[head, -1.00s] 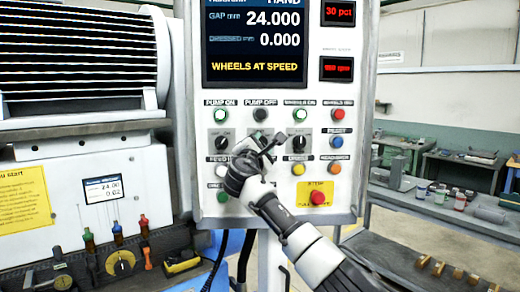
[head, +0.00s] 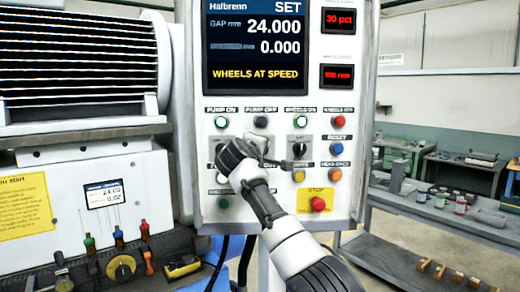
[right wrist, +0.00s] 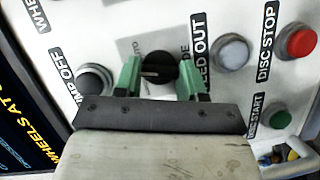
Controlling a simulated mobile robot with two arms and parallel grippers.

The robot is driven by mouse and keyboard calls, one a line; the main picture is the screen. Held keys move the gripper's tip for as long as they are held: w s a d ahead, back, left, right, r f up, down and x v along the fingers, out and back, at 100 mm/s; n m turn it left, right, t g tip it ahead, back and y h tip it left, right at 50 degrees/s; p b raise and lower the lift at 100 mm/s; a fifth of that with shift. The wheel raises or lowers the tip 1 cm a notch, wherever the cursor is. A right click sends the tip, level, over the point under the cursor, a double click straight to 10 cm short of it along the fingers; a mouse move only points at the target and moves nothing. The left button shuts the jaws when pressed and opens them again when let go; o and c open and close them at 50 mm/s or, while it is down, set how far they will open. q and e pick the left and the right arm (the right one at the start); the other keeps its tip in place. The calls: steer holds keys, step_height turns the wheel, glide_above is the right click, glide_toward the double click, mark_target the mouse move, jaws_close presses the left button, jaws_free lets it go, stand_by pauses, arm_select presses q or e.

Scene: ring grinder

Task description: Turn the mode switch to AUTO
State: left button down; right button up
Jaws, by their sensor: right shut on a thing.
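The mode switch (right wrist: 160,70) is a black round knob on a grey plate, with a light mark pointing left in the right wrist view. My right gripper (right wrist: 158,66) has its green fingers on both sides of this knob and is shut on it. In the head view my right gripper (head: 262,152) is at the panel below the pump-off button and hides most of the switch. The panel screen (head: 255,45) reads SET at its top, with "WHEELS AT SPEED" below. My left gripper is not in view.
The control panel (head: 205,190) carries several buttons and knobs close around my gripper. A red stop button (head: 318,204) on a yellow plate sits below right.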

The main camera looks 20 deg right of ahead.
steer(key=shift+m+g+y+p, duration=0.5)
steer(key=shift+m+y+p, duration=0.65)
steer(key=shift+m, duration=1.35)
steer(key=shift+f+y, duration=0.1)
steer(key=shift+y, duration=0.15)
steer(key=o, duration=0.9)
steer(key=b+v, duration=0.6)
steer(key=v, duration=0.5)
steer(key=shift+w, duration=0.1)
